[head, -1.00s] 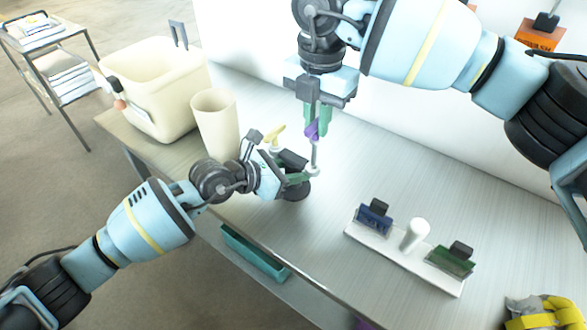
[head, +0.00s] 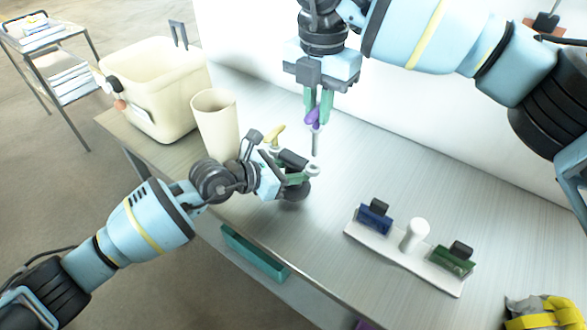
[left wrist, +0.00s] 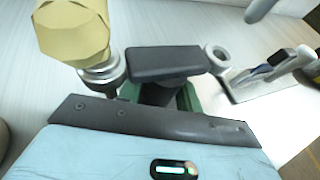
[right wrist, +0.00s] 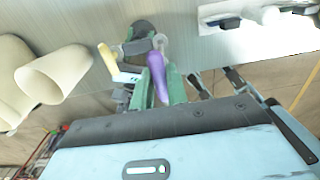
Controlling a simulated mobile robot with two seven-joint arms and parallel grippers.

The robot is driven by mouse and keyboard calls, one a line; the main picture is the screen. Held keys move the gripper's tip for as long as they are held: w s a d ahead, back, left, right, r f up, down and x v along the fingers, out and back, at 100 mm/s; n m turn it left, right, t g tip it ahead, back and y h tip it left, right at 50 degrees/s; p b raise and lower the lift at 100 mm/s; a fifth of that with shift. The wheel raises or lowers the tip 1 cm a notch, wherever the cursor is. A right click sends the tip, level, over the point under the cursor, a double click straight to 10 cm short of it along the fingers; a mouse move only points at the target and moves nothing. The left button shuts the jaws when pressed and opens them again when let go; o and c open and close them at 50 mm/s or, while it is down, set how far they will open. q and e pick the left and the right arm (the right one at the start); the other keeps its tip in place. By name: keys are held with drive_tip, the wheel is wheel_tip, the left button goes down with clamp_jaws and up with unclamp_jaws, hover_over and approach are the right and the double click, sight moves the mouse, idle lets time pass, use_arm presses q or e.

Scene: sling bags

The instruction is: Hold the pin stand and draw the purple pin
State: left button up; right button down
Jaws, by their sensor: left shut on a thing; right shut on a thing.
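My right gripper (head: 319,104) is shut on the purple pin (head: 312,117), which hangs upright with its grey shaft pointing down. The shaft's lower end is just above the stand's ring (head: 313,170); in the left wrist view this ring (left wrist: 218,56) looks empty. The purple handle also shows between the green fingers in the right wrist view (right wrist: 158,74). My left gripper (head: 291,179) is shut on the pin stand's dark middle (head: 293,159); its round base (head: 296,191) is on the table. The yellow pin (head: 275,132) sits in the stand's other ring.
A beige cup (head: 214,122) and a cream bin (head: 150,90) stand left of the stand. A white rack (head: 390,250) with blue and green pieces and a white cylinder is at the right front. The table between is clear.

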sight(286, 171)
drive_tip(key=shift+r, duration=0.15)
drive_tip(key=shift+r, duration=1.85)
use_arm(q)
drive_tip(key=o, duration=1.1)
drive_tip(key=shift+o, duration=0.2)
drive_tip(key=v, duration=0.8)
drive_tip(key=s+d+n, duration=0.1)
drive_tip(key=s+n+h, duration=0.1)
drive_tip(key=s+d+n+h, duration=0.1)
drive_tip(key=s, duration=0.1)
drive_tip(key=shift+d+f, duration=0.15)
drive_tip(key=shift+d, duration=0.2)
drive_tip(key=shift+s+d+r+n+h, duration=0.15)
drive_tip(key=shift+s+n+h, duration=0.3)
drive_tip(key=shift+n, duration=0.35)
drive_tip(key=shift+s+d+r+n+h, duration=0.1)
drive_tip(key=shift+s+n+h, duration=0.35)
drive_tip(key=shift+n, duration=0.35)
drive_tip(key=shift+a, duration=0.1)
